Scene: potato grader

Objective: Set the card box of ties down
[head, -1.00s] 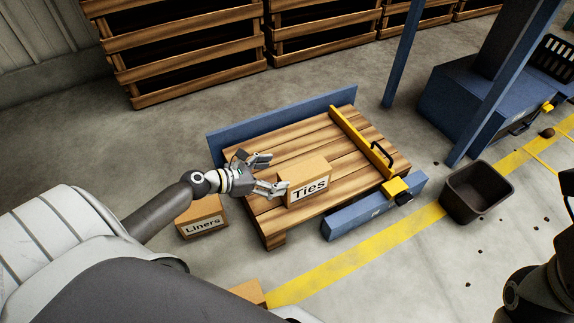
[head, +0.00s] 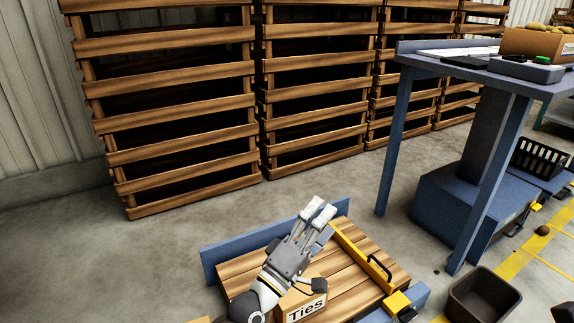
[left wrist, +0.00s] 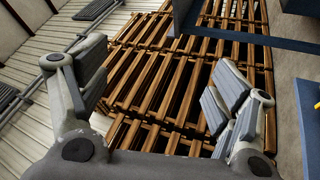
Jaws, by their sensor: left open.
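The card box of ties (head: 305,306), brown with a "Ties" label, sits on the wooden pallet deck (head: 349,284) in the head view. Its upper left part is hidden behind my left gripper. My left gripper (head: 318,212) is open and empty, above and beyond the box, with its fingers pointing away toward the stacked crates. In the left wrist view the open fingers (left wrist: 150,95) have nothing between them. My right gripper is not in view.
A blue rail (head: 225,255) runs along the pallet's far side. A yellow bar (head: 360,257) with a handle crosses the deck. A dark bin (head: 484,296) stands on the floor at right. Tall slatted wooden crates (head: 185,110) line the back. A blue bench (head: 475,70) stands at right.

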